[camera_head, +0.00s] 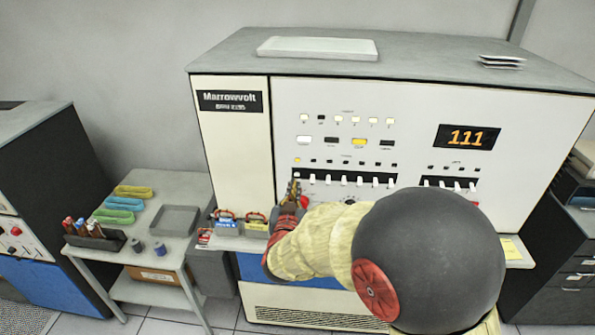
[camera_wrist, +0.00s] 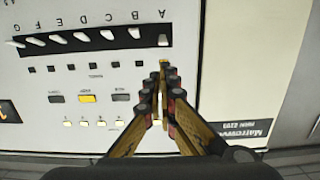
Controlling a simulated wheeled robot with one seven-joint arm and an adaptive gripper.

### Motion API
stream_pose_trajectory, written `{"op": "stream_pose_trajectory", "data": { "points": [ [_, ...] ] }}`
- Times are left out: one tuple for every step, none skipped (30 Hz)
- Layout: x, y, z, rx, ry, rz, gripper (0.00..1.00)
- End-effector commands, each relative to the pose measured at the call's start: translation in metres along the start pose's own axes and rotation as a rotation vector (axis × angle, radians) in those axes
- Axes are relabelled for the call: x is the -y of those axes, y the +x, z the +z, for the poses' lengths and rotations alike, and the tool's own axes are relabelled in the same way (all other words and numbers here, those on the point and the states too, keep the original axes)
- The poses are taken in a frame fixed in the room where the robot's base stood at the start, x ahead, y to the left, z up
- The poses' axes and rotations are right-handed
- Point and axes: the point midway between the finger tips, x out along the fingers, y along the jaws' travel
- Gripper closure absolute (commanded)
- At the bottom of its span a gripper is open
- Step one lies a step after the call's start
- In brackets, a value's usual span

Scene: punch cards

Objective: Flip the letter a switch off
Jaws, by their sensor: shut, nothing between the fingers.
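The letter A switch (camera_wrist: 163,41) is a small white lever at the end of a dark switch row in the wrist view, where the panel appears upside down. Its lever sits closer to the lamp row than the neighbouring B lever (camera_wrist: 134,33). The lamp by A (camera_wrist: 163,62) is yellow, while the others in its row are dark. My gripper (camera_wrist: 165,72) is shut and empty, its fingertips close to this lamp and A's lever. Contact cannot be told. In the head view my gripper (camera_head: 293,188) is at the left end of the switch row (camera_head: 345,179), partly hiding A.
The Marrowvolt cabinet (camera_head: 233,150) has a display (camera_head: 467,137) reading 111 and a second switch group (camera_head: 450,184) to the right. A side table (camera_head: 190,190) with trays is at left.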

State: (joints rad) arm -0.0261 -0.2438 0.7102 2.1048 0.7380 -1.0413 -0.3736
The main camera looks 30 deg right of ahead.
Motion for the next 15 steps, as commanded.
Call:
{"op": "stream_pose_trajectory", "data": {
  "points": [
    [0.000,0.000,0.000,0.000,0.000,0.000,1.00],
    [0.000,0.000,0.000,0.000,0.000,0.000,1.00],
    [0.000,0.000,0.000,0.001,0.000,-0.001,1.00],
    [0.000,0.000,0.000,0.001,0.000,-0.001,1.00],
    [0.000,0.001,0.000,0.001,0.000,-0.001,1.00],
    [0.000,0.003,0.000,0.001,0.000,0.000,1.00],
    [0.000,0.005,0.000,0.001,0.000,0.000,1.00],
    [0.000,0.007,0.000,0.002,0.000,-0.001,1.00],
    [0.000,0.011,0.001,0.002,0.000,-0.001,1.00],
    [0.000,0.015,0.001,0.002,0.000,0.000,1.00],
    [0.000,0.020,0.001,0.003,0.000,0.001,1.00],
    [-0.001,0.026,0.001,0.003,-0.001,0.002,1.00],
    [0.000,0.032,0.001,0.002,-0.001,0.001,1.00],
    [0.000,0.037,0.001,0.002,-0.001,0.001,1.00],
    [-0.001,0.045,0.001,0.002,0.000,0.002,1.00]
  ]
}}
